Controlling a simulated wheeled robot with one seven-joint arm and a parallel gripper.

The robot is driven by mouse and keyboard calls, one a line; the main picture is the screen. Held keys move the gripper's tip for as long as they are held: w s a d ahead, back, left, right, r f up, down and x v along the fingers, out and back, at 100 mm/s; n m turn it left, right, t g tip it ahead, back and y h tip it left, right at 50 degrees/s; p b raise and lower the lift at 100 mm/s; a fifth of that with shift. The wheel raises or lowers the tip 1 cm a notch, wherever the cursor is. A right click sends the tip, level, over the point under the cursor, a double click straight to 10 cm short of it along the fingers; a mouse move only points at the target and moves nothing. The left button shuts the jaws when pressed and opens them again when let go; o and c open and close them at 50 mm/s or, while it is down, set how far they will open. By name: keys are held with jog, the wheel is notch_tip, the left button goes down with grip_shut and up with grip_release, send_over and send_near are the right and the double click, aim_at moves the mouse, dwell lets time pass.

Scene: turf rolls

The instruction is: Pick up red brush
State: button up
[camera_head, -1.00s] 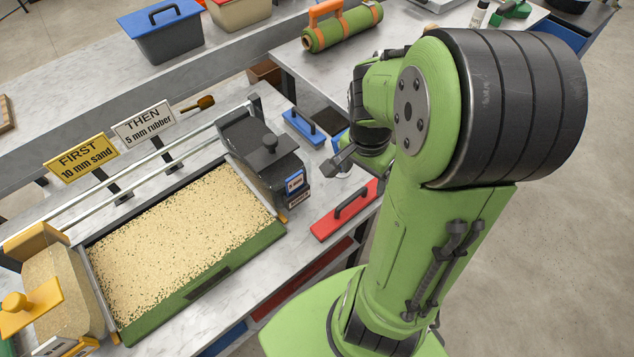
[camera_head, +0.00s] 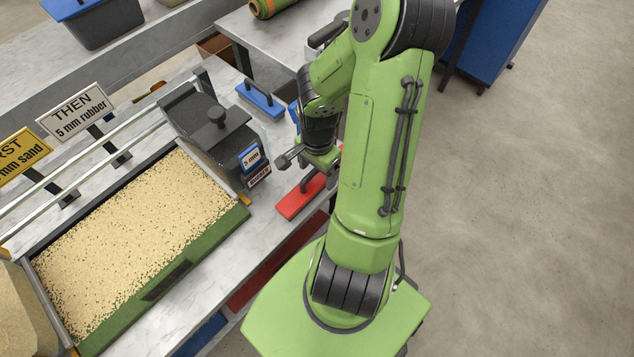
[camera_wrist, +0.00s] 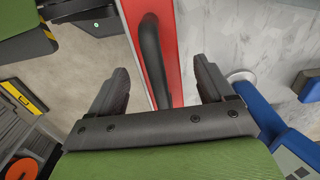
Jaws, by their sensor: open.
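The red brush (camera_head: 292,205) lies flat on the marble worktop near its front edge, with a black bar handle on top. My arm covers its right end in the head view. In the wrist view the red brush (camera_wrist: 171,42) runs up from between the fingers, its black handle (camera_wrist: 153,55) standing out along it. My gripper (camera_wrist: 160,85) is open, one finger on each side of the handle, not closed on it. In the head view my gripper (camera_head: 303,163) hangs just above the brush; its fingertips are partly hidden.
A blue brush (camera_head: 259,101) lies behind the red one. A dark spreader box marked 5 mm (camera_head: 222,140) stands to the left, beside a turf tray filled with sand-coloured grains (camera_head: 130,245). In the wrist view a blue object (camera_wrist: 275,125) is at the right.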

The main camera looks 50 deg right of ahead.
aim_at(317, 177)
notch_tip(317, 177, down, 4)
jog(key=shift+r+b, duration=0.2)
jog(key=shift+b, duration=0.3)
jog(key=shift+r, duration=0.1)
jog(key=shift+c, duration=0.2)
jog(key=c, duration=1)
